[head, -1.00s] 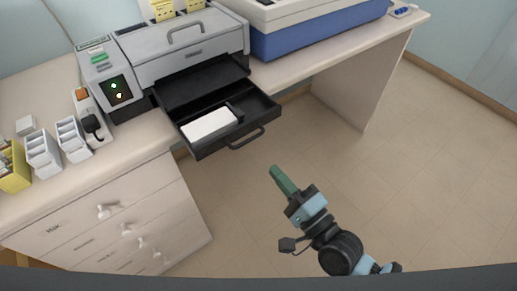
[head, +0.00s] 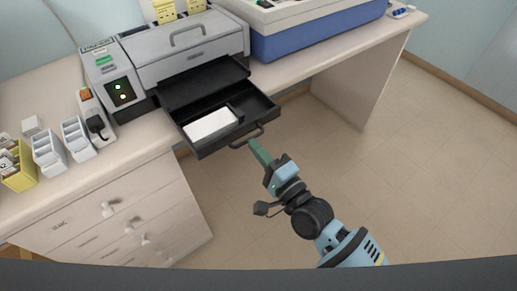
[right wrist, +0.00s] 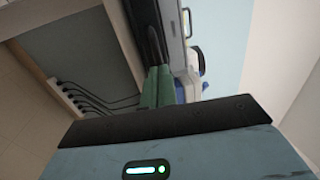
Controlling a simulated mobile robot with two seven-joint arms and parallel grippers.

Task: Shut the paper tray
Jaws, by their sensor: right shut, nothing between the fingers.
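The black paper tray (head: 190,146) is pulled out from the front of the grey printer-like machine (head: 185,50) in the head view. It holds a white stack of paper (head: 211,124) and has a dark bar handle (head: 247,136) on its front. My right gripper (head: 255,145) has green fingers, shut and empty, with the tips close to the tray's handle; whether they touch cannot be told. In the right wrist view the green fingers (right wrist: 158,88) point at a dark edge, likely the tray front. My left gripper is not in view.
A blue and white device (head: 310,30) stands right of the machine. White holders (head: 76,138) and a yellow holder (head: 20,178) stand on the counter at left. White drawers (head: 110,208) lie below. The floor (head: 330,170) on the right is open.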

